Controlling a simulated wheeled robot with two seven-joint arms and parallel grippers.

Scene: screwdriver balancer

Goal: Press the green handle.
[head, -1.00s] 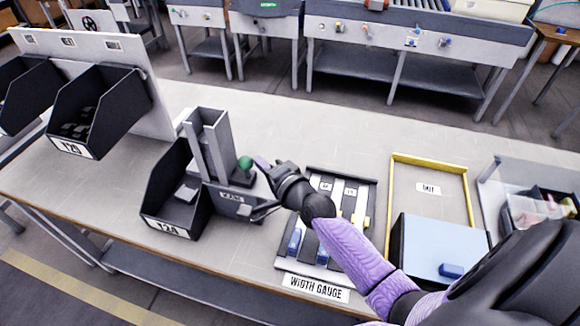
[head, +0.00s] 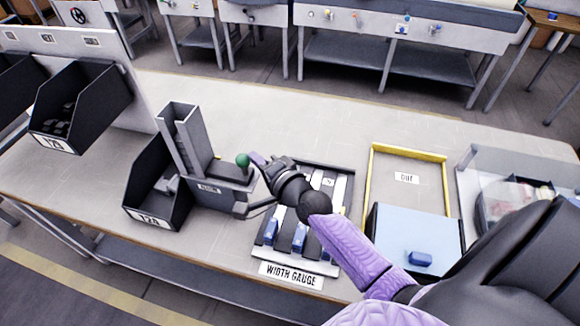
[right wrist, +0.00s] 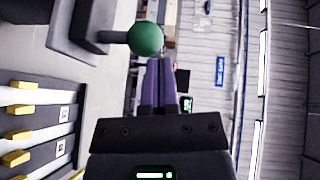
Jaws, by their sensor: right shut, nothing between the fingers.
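The green ball handle (head: 243,160) sits at the right side of a grey dispenser with an upright chute (head: 186,140). My right gripper (head: 256,158) is shut and empty, with its purple fingertips just right of the ball. In the right wrist view, the green ball (right wrist: 145,38) is on a dark rod, just beyond and slightly left of the closed fingertips (right wrist: 160,66). I cannot tell whether they touch it. My left gripper is not in view.
A black bin (head: 140,208) stands left of the dispenser. The width gauge (head: 290,275) with blue pieces lies under my right arm. The bench behind the dispenser is clear.

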